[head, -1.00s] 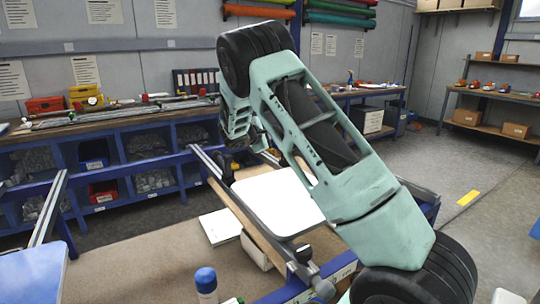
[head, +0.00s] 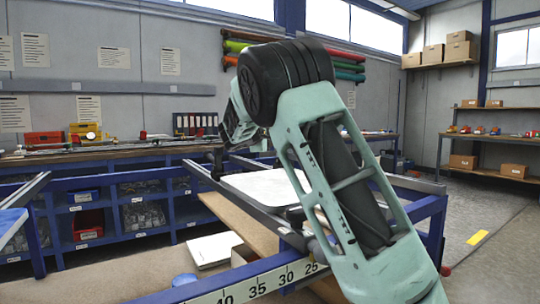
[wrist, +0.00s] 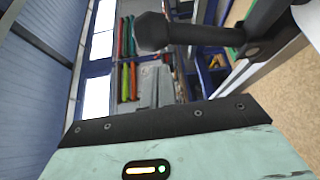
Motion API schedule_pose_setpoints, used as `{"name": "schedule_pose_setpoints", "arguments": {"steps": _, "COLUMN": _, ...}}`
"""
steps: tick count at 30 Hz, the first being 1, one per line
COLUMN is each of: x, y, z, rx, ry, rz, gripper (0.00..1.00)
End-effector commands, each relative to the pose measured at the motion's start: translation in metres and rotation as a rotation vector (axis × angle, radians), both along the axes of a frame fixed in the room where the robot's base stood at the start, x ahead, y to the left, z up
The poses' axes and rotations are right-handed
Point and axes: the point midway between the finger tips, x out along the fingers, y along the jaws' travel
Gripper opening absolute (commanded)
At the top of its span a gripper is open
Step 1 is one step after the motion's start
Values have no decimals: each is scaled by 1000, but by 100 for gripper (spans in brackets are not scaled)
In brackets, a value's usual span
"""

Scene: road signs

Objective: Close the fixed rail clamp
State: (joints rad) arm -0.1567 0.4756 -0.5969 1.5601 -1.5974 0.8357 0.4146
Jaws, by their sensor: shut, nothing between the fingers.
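The clamp's black handle with its round knob (wrist: 152,32) shows at the top of the wrist view, joined at right to a dark bracket on a grey rail (wrist: 262,78). In the head view a dark fitting (head: 217,162) sits at the far end of the rail (head: 245,203); I take it to be the clamp, but it is small and partly hidden. My gripper (wrist: 165,122), teal with a black front edge, is shut and empty below the handle in the wrist view. A gap shows between them; depth is unclear. In the head view my arm hides most of the gripper.
A pale panel (head: 262,188) lies on the blue frame beside the rail. A numbered scale (head: 240,290) runs along the near edge. A white sheet or book (head: 212,250) lies at lower left. Shelving with bins (head: 140,212) stands behind. Floor at right is open.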

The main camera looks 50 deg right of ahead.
Motion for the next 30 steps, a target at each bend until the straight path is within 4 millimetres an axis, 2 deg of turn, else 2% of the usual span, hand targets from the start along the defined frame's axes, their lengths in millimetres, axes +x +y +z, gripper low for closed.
{"name": "schedule_pose_setpoints", "arguments": {"steps": 1, "x": -1, "y": 1, "z": -11, "rx": -7, "ry": -28, "rz": 2, "gripper": 0}}
{"name": "schedule_pose_setpoints", "arguments": {"steps": 14, "x": -20, "y": 5, "z": -5, "rx": -57, "ry": -239, "rz": 1, "gripper": 0}}
{"name": "schedule_pose_setpoints", "arguments": {"steps": 30, "x": -32, "y": 7, "z": 0, "rx": -57, "ry": -234, "rz": -3, "gripper": 0}}
